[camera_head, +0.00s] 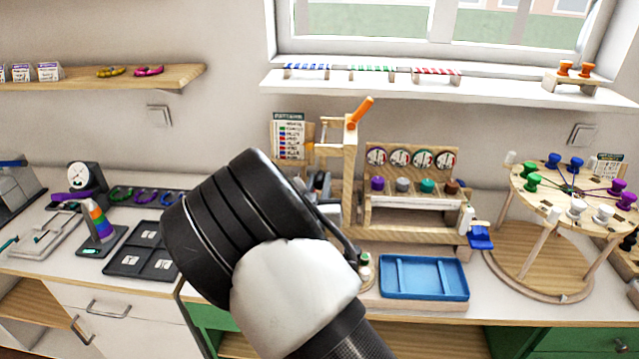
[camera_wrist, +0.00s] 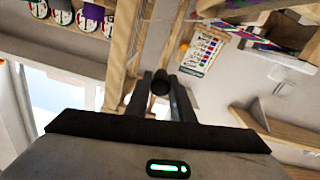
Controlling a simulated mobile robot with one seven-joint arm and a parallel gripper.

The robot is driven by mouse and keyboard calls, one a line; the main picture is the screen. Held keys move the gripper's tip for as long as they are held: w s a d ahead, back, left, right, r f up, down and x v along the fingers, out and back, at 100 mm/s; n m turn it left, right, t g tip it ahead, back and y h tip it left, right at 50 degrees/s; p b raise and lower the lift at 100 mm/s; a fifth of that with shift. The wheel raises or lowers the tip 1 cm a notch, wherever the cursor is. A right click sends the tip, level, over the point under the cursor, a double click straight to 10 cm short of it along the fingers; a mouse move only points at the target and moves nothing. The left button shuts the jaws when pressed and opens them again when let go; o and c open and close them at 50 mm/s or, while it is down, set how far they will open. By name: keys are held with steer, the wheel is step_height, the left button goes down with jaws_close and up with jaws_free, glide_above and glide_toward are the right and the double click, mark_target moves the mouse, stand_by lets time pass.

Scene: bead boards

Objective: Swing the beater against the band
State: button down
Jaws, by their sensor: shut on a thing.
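The wooden band loom (camera_head: 349,185) stands on the bench, with an orange lever (camera_head: 360,113) on its tall post. My gripper (camera_wrist: 165,88) is shut on a dark round-ended handle (camera_wrist: 160,81), which looks like the beater's. In the head view my black wrist and white arm link cover most of the gripper and the loom's left side. Dark parts (camera_head: 321,184) show beside the post there. I cannot make out the band or its distance from the beater.
Coloured spools (camera_head: 402,185) sit under several round dials. A blue tray (camera_head: 424,278) lies in front of the loom. A round wooden stand with pegs (camera_head: 537,260) is at the right. A pattern card (camera_head: 289,138) stands behind; black trays (camera_head: 143,264) lie left.

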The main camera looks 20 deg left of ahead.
steer(key=shift+a+f+m+b, duration=0.35)
steer(key=shift+m+b, duration=0.15)
steer(key=shift+b, duration=0.6)
steer(key=shift+s+a+m+b, duration=0.15)
steer(key=shift+a+m+b, duration=0.2)
steer(key=shift+b, duration=0.45)
steer(key=shift+s+a+r+m+b, duration=0.25)
steer(key=shift+a+r+m+b, duration=0.4)
steer(key=shift+m+b, duration=0.35)
